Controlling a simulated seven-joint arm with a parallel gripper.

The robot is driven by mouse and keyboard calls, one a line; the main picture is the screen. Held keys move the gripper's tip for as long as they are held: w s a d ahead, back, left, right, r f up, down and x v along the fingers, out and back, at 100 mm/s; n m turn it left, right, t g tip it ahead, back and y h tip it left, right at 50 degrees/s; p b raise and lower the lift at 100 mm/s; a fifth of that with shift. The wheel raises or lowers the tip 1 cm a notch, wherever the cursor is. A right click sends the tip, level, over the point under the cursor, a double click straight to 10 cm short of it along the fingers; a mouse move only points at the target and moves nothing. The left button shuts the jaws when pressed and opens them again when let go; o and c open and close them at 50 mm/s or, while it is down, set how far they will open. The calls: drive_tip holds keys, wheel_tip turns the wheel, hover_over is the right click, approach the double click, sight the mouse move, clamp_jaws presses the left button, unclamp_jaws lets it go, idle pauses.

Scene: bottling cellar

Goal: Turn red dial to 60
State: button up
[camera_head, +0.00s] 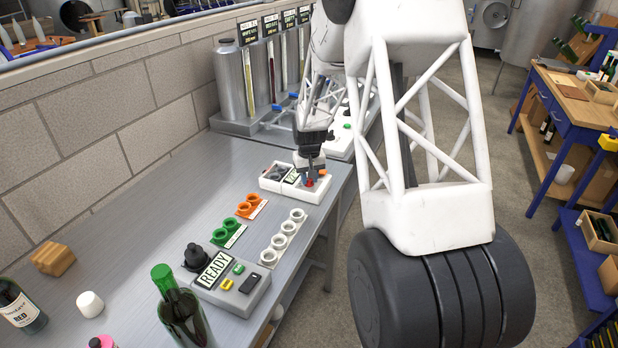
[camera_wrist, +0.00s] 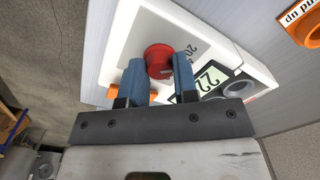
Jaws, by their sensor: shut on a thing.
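The red dial (camera_wrist: 158,55) is round and sits on a white control unit (camera_wrist: 125,50) at the far right end of the grey bench. A small part of the dial also shows in the head view (camera_head: 310,183), under my gripper (camera_head: 311,172). In the wrist view the two blue fingers of my gripper (camera_wrist: 162,76) stand on either side of the dial, shut on it. A small display (camera_wrist: 211,80) beside the dial seems to read 22, upside down in that view. The fingers hide the dial's lower edge.
An orange part (camera_wrist: 125,93) shows beside the left finger in the wrist view. On the bench are orange rings (camera_head: 250,206), green rings (camera_head: 227,233), white rings (camera_head: 282,240), a READY box (camera_head: 232,285) and bottles at the front. Steel tanks (camera_head: 238,75) stand behind.

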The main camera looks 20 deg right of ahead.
sight(309, 179)
drive_tip(key=m, duration=0.5)
drive_tip(key=shift+m, duration=0.3)
drive_tip(key=m, duration=0.5)
drive_tip(key=shift+f, duration=0.1)
drive_tip(key=shift+a, duration=0.1)
drive_tip(key=o, duration=0.9)
drive_tip(key=shift+r, duration=4)
